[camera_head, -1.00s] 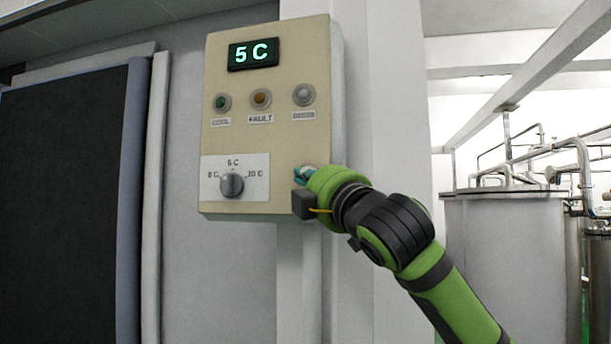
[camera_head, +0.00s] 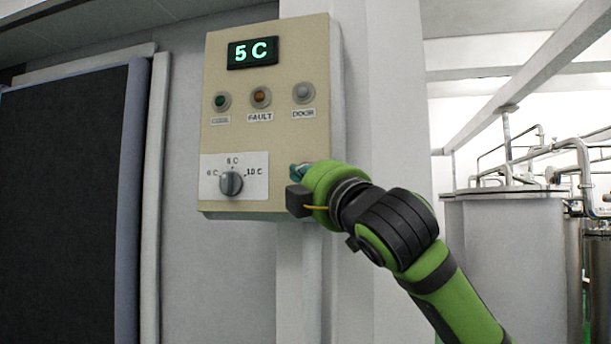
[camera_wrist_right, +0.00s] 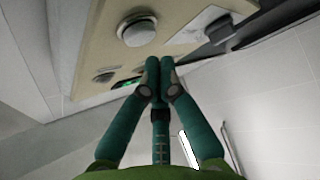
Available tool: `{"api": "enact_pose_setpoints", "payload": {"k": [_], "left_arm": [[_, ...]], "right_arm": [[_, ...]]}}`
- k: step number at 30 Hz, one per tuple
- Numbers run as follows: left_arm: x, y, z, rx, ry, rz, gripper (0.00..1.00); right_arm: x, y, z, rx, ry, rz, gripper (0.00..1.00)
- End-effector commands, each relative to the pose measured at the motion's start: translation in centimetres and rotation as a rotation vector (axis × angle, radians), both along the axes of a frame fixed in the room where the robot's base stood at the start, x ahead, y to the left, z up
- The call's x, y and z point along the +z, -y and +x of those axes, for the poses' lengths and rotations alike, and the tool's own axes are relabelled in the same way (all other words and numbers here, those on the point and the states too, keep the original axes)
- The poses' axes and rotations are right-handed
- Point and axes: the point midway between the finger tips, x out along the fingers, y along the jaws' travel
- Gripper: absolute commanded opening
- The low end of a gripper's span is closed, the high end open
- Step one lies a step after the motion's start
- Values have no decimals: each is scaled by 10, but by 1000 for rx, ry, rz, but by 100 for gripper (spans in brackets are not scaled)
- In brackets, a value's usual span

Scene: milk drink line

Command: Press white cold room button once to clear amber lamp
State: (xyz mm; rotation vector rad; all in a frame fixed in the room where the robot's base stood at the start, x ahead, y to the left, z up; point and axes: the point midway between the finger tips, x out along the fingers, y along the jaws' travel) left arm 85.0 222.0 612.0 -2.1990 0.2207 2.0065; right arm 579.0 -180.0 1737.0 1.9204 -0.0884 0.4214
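The beige cold room panel (camera_head: 218,135) hangs on the wall. Its amber FAULT lamp (camera_head: 260,97) looks dull amber, between a dark green lamp (camera_head: 221,101) and a grey DOOR lamp (camera_head: 303,92). My right gripper (camera_head: 296,171) is in front of the panel's lower right corner, its teal fingers mostly hidden behind the wrist. In the right wrist view the fingertips (camera_wrist_right: 159,73) are together with nothing between them. A round white knob, apparently the white button (camera_wrist_right: 137,31), is above them there, apart in the picture; the head view hides it. My left gripper is out of view.
A dial (camera_head: 231,184) on a white plate sits left of my gripper, and a display (camera_head: 253,53) reads 5 C. A dark door panel (camera_head: 65,200) is at the left. Steel tanks (camera_head: 510,260) with pipes stand at the right.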

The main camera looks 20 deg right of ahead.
Motion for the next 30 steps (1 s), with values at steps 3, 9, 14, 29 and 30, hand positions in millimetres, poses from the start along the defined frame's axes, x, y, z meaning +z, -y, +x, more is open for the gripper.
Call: {"api": "enact_pose_setpoints", "payload": {"k": [3, 9, 14, 29, 30], "left_arm": [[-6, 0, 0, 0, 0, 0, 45], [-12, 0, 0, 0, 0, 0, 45], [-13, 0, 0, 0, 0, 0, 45], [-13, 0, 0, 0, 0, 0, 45], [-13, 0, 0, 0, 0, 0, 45]], "right_arm": [[-1, -8, -12, 1, 4, -1, 0], [-1, -19, -28, 2, 3, 0, 0], [0, -23, -35, 1, 1, 0, 0], [0, -23, -35, 0, 1, 0, 0], [0, -23, -35, 0, 1, 0, 0]]}}
